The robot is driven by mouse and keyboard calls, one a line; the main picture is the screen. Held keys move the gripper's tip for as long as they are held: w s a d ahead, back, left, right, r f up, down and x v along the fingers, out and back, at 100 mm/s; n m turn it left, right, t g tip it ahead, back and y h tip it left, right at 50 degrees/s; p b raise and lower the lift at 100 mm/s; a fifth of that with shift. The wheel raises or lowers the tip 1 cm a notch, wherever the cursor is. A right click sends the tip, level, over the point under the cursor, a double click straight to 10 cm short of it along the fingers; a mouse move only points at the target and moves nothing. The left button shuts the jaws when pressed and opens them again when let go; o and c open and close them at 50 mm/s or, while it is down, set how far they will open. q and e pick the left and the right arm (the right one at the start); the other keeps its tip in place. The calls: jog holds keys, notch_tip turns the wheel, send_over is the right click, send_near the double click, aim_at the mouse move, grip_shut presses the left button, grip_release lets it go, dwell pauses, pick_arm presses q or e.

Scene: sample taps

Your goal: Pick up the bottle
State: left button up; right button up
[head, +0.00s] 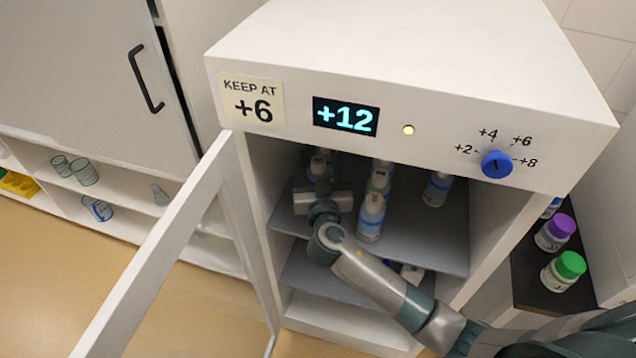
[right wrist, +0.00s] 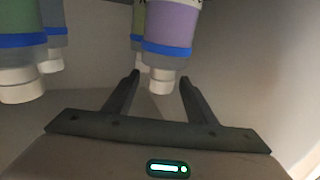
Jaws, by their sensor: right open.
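Several white-capped bottles stand on the upper shelf of the open cabinet. One bottle (head: 319,164) stands at the back left, just past my right gripper (head: 321,188), and is partly hidden. In the right wrist view, a bottle with a purple band and blue stripe (right wrist: 171,28) appears cap-down, its cap in line with the gap between my right gripper's (right wrist: 160,90) open fingers. I cannot tell whether the fingers are around it or short of it. The jaws look empty. My left gripper is not in view.
Other bottles stand close right of my gripper: a front one (head: 371,217), one behind (head: 379,180), and one farther right (head: 437,189). The cabinet door (head: 165,250) is open at left. The display (head: 346,116) reads +12; the label (head: 252,100) says keep at +6.

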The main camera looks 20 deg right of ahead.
jog(key=shift+w+f, duration=0.1)
jog(key=c, duration=0.5)
grip_shut()
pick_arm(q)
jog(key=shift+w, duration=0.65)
pick_arm(e)
jog(key=shift+r, duration=0.7)
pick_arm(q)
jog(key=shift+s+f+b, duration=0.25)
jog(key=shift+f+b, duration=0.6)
pick_arm(e)
notch_tip(320, 180, up, 9)
jog(key=shift+f, duration=0.2)
